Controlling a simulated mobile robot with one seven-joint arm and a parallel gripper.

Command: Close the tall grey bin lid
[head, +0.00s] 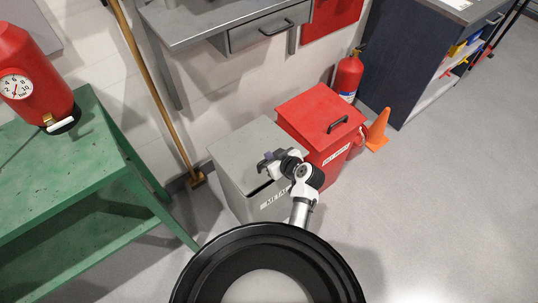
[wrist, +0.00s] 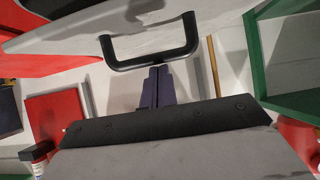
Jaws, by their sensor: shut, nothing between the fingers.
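The grey bin (head: 247,206) stands left of the red bin, with a "METAL" label on its front. Its flat grey lid (head: 240,148) lies over the top, and a dark gap shows under the front edge near my gripper. My gripper (head: 266,162) is at the front part of this lid and covers the handle in the head view. In the wrist view the lid (wrist: 222,32) carries a black handle (wrist: 150,62). My gripper's purple fingers (wrist: 157,75) are together and empty, with their tips close to the handle bar. I cannot tell whether they touch it.
A red bin (head: 304,118) with a closed lid stands close on the right. A fire extinguisher (head: 348,75) and orange cone (head: 378,128) are beyond it. A green bench (head: 88,140) is at left, a broom (head: 152,85) and grey workbench (head: 205,25) behind. Floor at right is clear.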

